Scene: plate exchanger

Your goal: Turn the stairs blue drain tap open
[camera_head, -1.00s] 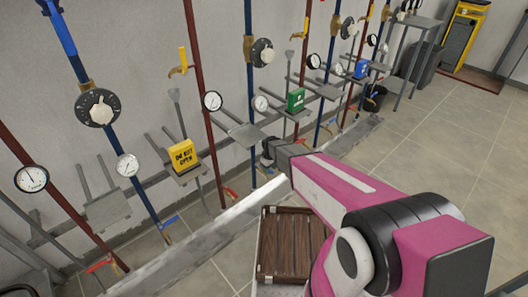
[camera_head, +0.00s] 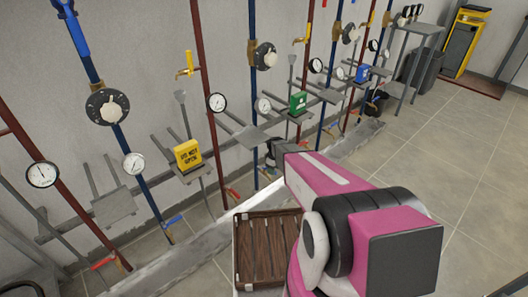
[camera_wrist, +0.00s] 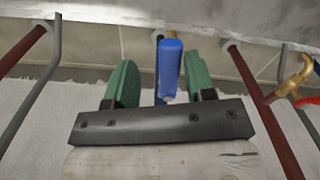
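In the wrist view, my gripper (camera_wrist: 165,88) has two green finger pads standing apart. A blue tap handle (camera_wrist: 171,68) shows in the gap between them, closer to the right-hand pad, and I see no clear contact. A blue pipe end (camera_wrist: 157,34) shows behind the handle. The tap's body is mostly hidden. In the head view, my pink arm reaches toward the wall pipes, and its own links hide my gripper. Another blue tap handle (camera_head: 172,221) sits low on a blue pipe left of my arm. I cannot tell from a label which tap is the stairs one.
A red-handled tap (camera_head: 104,262) and another red-handled tap (camera_head: 232,193) sit low on red pipes. A brown slatted crate (camera_head: 268,225) stands left of my arm. A yellow sign (camera_head: 188,154) and gauges line the wall. The tiled floor (camera_head: 465,170) at right is clear.

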